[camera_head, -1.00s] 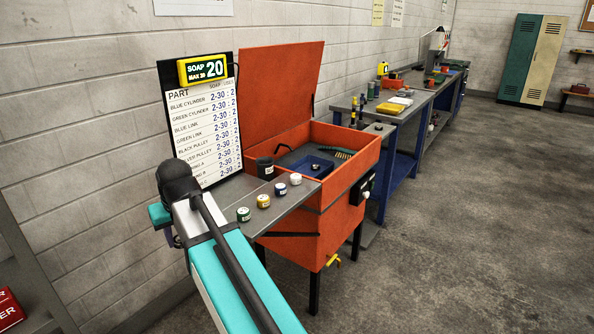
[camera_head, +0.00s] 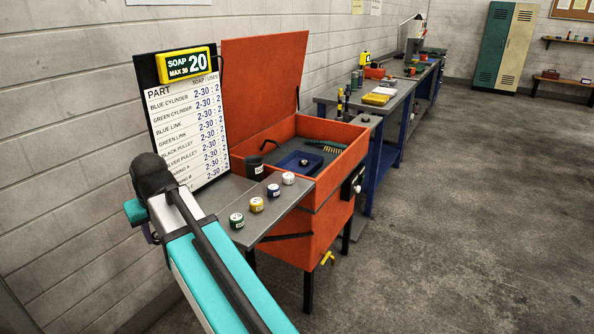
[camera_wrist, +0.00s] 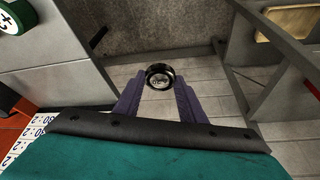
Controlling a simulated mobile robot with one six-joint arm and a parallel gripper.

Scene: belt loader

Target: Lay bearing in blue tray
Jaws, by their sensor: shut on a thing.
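The bearing (camera_wrist: 160,76) is a black ring with a silvery middle. In the head view my gripper (camera_head: 149,234) is mostly hidden behind my arm, and the bearing cannot be seen there.
The orange bin (camera_head: 326,206) has its lid raised. A grey side shelf (camera_head: 275,222) carries several small coloured jars and a black cup (camera_head: 255,168). A parts board (camera_head: 185,120) stands behind my arm. Workbenches (camera_head: 395,101) line the wall; floor at right is clear.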

